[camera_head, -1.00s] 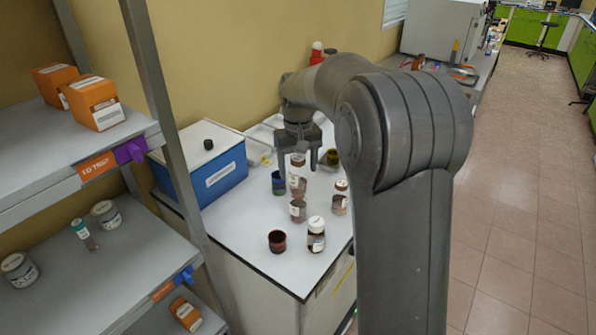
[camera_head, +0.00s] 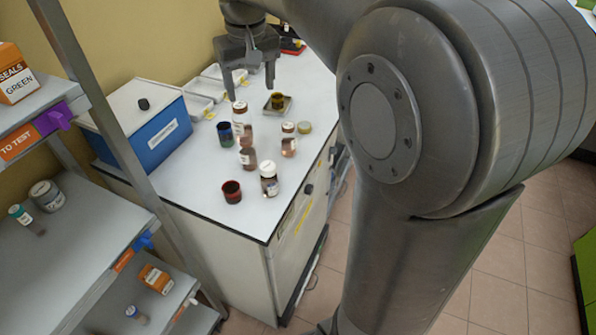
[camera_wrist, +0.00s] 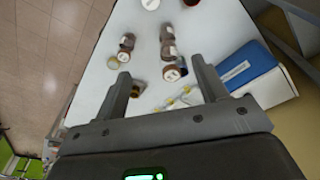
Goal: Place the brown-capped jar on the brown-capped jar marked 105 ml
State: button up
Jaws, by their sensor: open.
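My gripper (camera_head: 251,90) is open and empty, pointing down above the back part of the bench. A brown-capped jar (camera_head: 240,108) stands just below and in front of it; in the wrist view its brown-rimmed, white-labelled cap (camera_wrist: 172,73) shows between the fingers, nearer the right one. A second brown-capped jar (camera_head: 288,127) stands to its right; its cap (camera_wrist: 125,57) shows by the left fingertip in the wrist view. Brown jar bodies (camera_head: 248,158) stand close in front of the first one, partly overlapping. I cannot read any volume marks.
A white-capped jar (camera_head: 268,172) and a red beaker (camera_head: 231,191) stand near the bench front. A blue-green beaker (camera_head: 224,134) is left, a round lid (camera_head: 304,127) right, an olive cup (camera_head: 277,100) on a small tray behind. A blue box (camera_head: 150,128) and shelving (camera_head: 95,215) bound the left.

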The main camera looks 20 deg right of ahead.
jog(key=s+d+f+t, duration=0.1)
jog(key=s+f, duration=0.3)
jog(key=s, duration=0.7)
jog(key=s+d+f+m+t, duration=0.1)
jog(key=s+f+t, duration=0.2)
jog(key=s, duration=0.8)
jog(key=shift+s+d+f+m, duration=0.3)
jog(key=shift+s+d+f, duration=0.05)
